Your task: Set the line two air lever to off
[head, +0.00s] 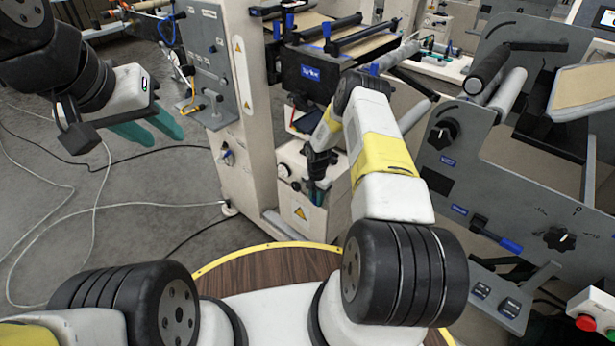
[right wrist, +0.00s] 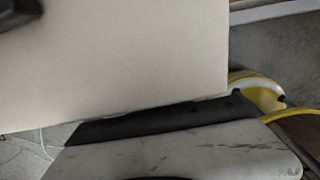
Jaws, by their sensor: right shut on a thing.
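My right gripper (head: 318,192) is at the front of a low cream cabinet (head: 299,212), beside a small round gauge (head: 283,170). Its teal fingers are shut on a small lever there, which the fingers and wrist mostly hide. No lever label is readable. A blue-handled valve lever (head: 227,155) sits on the side of the tall cream cabinet, left of my right gripper and apart from it. My left gripper (head: 150,128) is open and empty in the air at the upper left, its two teal fingers apart. The right wrist view shows neither fingers nor lever.
A grey machine panel (head: 520,190) with black knobs stands right of my right arm. Cables (head: 95,200) lie on the grey floor. A plain cream panel (right wrist: 110,65) fills much of the right wrist view.

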